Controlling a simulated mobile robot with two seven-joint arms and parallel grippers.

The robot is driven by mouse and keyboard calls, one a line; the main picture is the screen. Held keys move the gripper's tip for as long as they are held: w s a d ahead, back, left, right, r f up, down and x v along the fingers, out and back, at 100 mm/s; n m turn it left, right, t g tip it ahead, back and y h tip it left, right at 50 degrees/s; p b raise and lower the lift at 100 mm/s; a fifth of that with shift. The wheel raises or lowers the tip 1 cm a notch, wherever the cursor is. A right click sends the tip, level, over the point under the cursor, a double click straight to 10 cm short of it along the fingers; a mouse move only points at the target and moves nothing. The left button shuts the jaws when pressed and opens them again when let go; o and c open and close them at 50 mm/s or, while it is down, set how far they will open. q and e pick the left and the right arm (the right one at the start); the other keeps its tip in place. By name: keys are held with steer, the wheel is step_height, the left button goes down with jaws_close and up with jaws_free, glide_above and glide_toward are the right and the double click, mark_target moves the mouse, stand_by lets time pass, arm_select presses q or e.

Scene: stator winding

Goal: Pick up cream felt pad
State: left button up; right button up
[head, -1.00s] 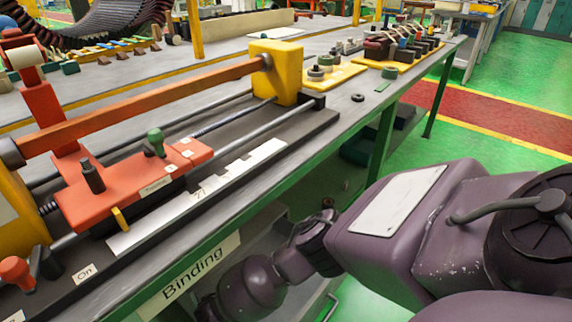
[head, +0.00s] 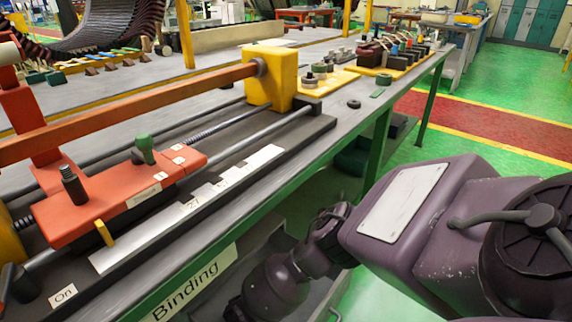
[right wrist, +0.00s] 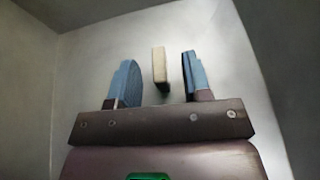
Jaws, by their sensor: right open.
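The cream felt pad (right wrist: 160,68) shows in the right wrist view as a small upright cream block against a pale grey surface. My right gripper (right wrist: 156,62) has its two blue fingers spread apart, one on each side of the pad. There is a gap between the pad and each finger, so it is not gripped. In the head view my right arm reaches down under the bench's front edge. The right gripper and the pad are hidden there. My left gripper is not in view.
Grey walls (right wrist: 25,75) enclose the right gripper closely at the sides. In the head view, a bench with a green edge and a "Binding" label (head: 195,283) stands above the arm. An orange and yellow winding machine (head: 125,195) covers its near part.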

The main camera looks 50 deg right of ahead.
steer(key=shift+r, duration=0.1)
steer(key=shift+c, duration=0.3)
jaws_close()
